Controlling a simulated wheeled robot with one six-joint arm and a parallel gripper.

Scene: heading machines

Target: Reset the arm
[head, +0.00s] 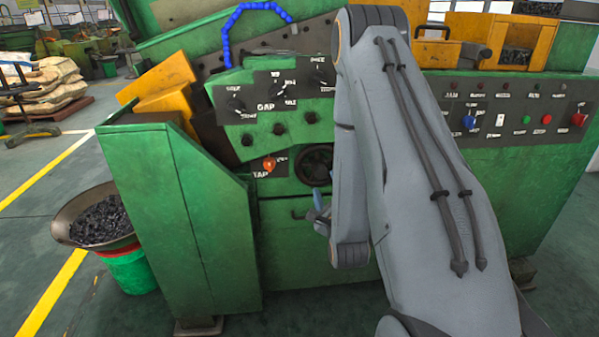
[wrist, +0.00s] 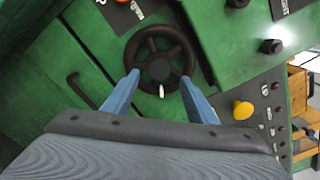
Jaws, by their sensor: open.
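My gripper (wrist: 158,97) is open in the wrist view, with its two blue fingers apart and nothing held between them. Beyond the fingertips is a black handwheel (wrist: 160,42) on the green machine; I cannot tell whether the fingers touch it. In the head view my grey arm reaches down in front of the machine (head: 215,215). There my gripper (head: 318,208) shows only in part, low beside the arm, below the handwheel (head: 313,166). The arm hides part of the machine's front.
Left of the handwheel is an orange-red knob (head: 270,164). On the right is a control panel with a blue switch (head: 468,122) and a red button (head: 579,119). A bowl of dark parts (head: 100,218) stands at the left on a green-and-red bucket (head: 130,268).

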